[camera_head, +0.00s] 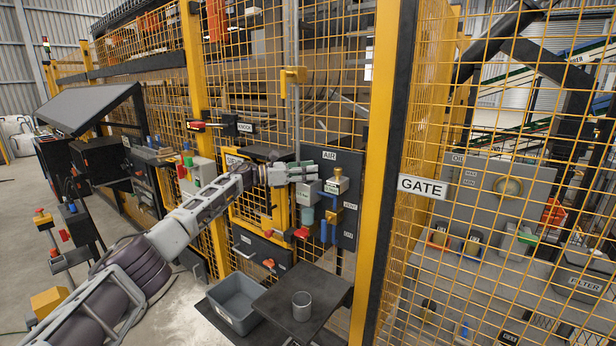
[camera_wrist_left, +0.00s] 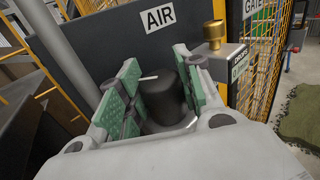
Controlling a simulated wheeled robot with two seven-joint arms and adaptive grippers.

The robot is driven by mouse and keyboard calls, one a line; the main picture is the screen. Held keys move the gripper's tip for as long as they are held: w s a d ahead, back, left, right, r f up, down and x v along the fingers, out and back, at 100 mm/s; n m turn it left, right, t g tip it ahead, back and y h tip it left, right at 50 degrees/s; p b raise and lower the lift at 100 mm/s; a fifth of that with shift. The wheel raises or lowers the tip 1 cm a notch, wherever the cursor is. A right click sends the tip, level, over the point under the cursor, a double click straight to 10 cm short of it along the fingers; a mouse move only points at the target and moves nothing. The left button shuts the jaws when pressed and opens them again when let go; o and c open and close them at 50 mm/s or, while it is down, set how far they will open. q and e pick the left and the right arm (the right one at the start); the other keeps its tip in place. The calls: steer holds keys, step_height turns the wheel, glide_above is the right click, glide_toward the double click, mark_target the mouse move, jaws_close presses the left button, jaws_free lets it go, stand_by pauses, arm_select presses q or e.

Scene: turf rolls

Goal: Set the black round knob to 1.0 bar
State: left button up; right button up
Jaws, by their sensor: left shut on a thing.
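The black round knob (camera_wrist_left: 166,98) stands between the green-padded fingers of my left gripper (camera_wrist_left: 157,78) in the left wrist view. A short white line marks its top. The fingers are shut on it from both sides. In the head view my left gripper (camera_head: 304,172) is at the dark AIR panel (camera_head: 347,160), and its fingers hide the knob there. I cannot see a gauge or read any pressure. My right gripper is not in view.
A brass knob on a grey block (camera_head: 337,184) sits just right of the gripper. Blue handles (camera_head: 336,228) and a red handle (camera_head: 302,233) are below. The yellow fence post (camera_head: 376,170) stands to the right. A grey bin (camera_head: 238,300) and a small table (camera_head: 318,325) are beneath.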

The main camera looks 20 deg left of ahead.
arm_select(q)
steer(key=o, duration=1.1)
steer(key=shift+c, duration=0.2)
steer(key=shift+r, duration=5)
